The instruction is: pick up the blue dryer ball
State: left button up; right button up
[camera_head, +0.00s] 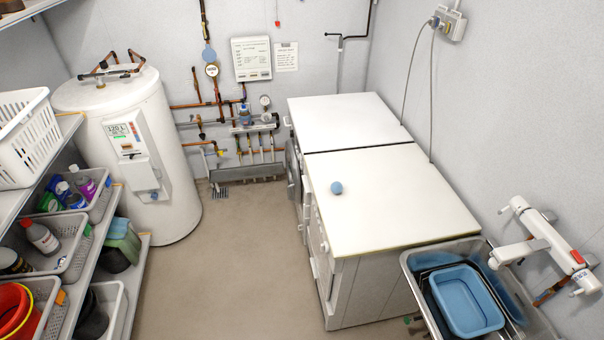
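The blue dryer ball (336,187) is small and round. It rests on the white top of the nearer appliance (390,205), close to that top's left edge. Nothing touches the ball and nothing covers it. Neither of my grippers shows in the head view, so their state and their place relative to the ball cannot be seen.
A second white-topped appliance (345,120) stands behind. A basin (415,262) holding a blue tub (466,300) sits at the lower right under a wall tap (545,240). Shelves with baskets (75,240) and a white tank (165,200) are at left. The floor (220,270) between is clear.

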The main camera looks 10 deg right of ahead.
aim_at(336, 187)
jog(key=i, duration=1.1)
jog(key=z, duration=0.3)
